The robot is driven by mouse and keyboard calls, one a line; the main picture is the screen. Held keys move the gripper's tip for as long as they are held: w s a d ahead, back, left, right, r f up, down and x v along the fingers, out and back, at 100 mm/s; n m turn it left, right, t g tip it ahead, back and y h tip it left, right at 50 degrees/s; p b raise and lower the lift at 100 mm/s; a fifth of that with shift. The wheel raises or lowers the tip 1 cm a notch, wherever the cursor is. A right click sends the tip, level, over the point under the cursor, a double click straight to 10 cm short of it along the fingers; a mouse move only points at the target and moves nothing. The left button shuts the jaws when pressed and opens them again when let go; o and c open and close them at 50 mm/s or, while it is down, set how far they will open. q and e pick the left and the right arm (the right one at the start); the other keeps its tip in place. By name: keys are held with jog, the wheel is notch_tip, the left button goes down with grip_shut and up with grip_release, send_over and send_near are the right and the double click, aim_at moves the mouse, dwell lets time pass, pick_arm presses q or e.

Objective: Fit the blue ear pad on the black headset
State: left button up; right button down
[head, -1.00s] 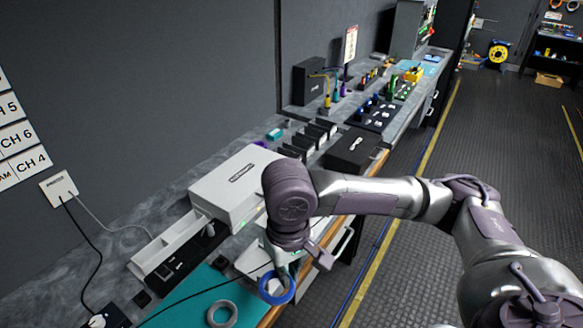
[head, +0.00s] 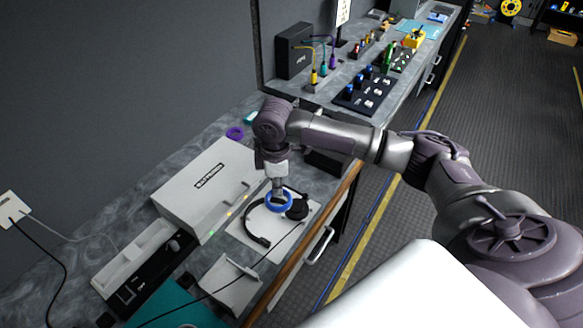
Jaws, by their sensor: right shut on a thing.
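The blue ear pad (head: 267,202) is a ring held in my right gripper (head: 278,193), whose fingers point down and are shut on it. The black headset (head: 252,232) lies on a white sheet (head: 247,240) near the counter's front edge, its curved band to the left and a dark ear cup (head: 298,209) to the right. The ear pad is over the headset's far part, close to that ear cup. I cannot tell whether they touch. The gripper and pad hide part of the headset. My left gripper is not in view.
A white battery box (head: 203,187) stands left of the headset. A small tilted white stand (head: 232,281) is nearer, beside a teal mat (head: 178,309). A black cable crosses the sheet. A purple ring (head: 235,133) lies behind. Black panels with knobs (head: 364,89) stand farther back.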

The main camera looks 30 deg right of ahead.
jog(key=d+f+n, duration=0.1)
jog(key=d, duration=0.1)
jog(key=w+d+f+n+p, duration=0.1)
jog(key=d+f+n, duration=0.1)
jog(key=w+d+f+n, duration=0.1)
jog(key=d, duration=0.1)
jog(key=shift+w+f+n+p, duration=0.15)
jog(key=shift+n+p, duration=0.15)
jog(key=shift+f+b, duration=1.1)
jog(key=shift+f, duration=1.05)
pick_arm(q)
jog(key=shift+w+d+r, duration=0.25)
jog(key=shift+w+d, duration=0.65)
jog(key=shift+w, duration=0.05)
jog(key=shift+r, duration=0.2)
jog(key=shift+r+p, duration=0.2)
jog(key=shift+p, duration=0.2)
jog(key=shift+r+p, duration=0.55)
jog(key=shift+p, duration=0.05)
